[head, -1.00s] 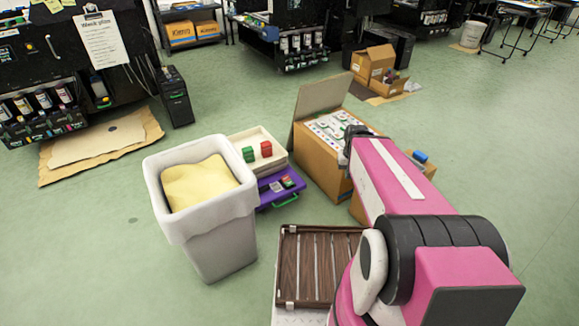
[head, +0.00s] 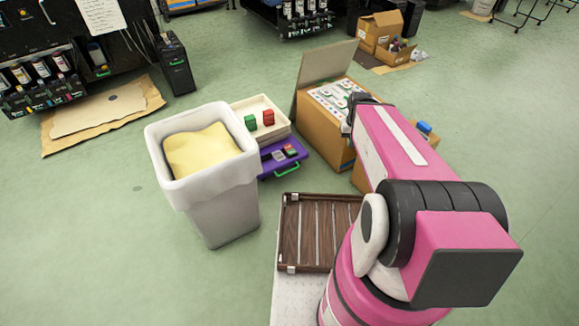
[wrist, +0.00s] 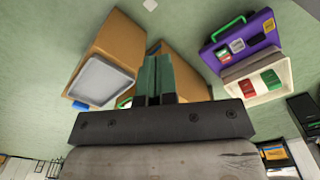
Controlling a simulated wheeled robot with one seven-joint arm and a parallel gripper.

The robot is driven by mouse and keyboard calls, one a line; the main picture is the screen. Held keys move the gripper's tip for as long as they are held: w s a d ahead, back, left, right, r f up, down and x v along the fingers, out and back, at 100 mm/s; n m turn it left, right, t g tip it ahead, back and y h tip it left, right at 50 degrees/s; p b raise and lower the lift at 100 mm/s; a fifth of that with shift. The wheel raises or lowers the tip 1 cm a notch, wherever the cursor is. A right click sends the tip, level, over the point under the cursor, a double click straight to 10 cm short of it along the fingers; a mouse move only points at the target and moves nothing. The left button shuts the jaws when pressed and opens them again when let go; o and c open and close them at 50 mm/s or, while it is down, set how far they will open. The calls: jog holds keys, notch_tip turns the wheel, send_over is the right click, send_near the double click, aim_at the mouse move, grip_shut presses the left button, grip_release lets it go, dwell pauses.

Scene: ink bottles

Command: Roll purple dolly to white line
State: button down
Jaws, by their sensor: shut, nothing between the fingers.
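The purple dolly (head: 292,165) is a low, flat purple platform with a green handle, on the floor right of the bin, carrying several small items. It shows upper right in the wrist view (wrist: 206,52), with its handle at the top. My gripper (wrist: 158,65) shows in the wrist view with its greenish fingers together and nothing between them, pointing toward the boxes and left of the dolly, apart from it. In the head view the fingers are hidden behind my pink arm. I cannot make out a white line in either view.
A cream tray (head: 277,131) with green and red items adjoins the dolly. A grey bin (head: 222,210) with yellow contents stands left of it, an open cardboard box (head: 333,138) right. A small white patch (wrist: 150,5) lies on the floor. Green floor is open at left.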

jog(key=c, duration=1.6)
grip_release()
jog(key=o, duration=0.5)
jog(key=shift+w+a+f, duration=0.15)
jog(key=shift+w+f, duration=0.1)
jog(key=shift+w, duration=0.15)
jog(key=m+y, duration=0.5)
jog(key=m, duration=0.6)
send_over(290, 170)
jog(key=d, duration=0.5)
notch_tip(290, 170, down, 34)
jog(key=shift+g, duration=0.4)
jog(key=x, duration=1)
jog(key=shift+w+a+f, duration=0.25)
jog(key=shift+w+a, duration=0.05)
jog(key=shift+a, duration=0.05)
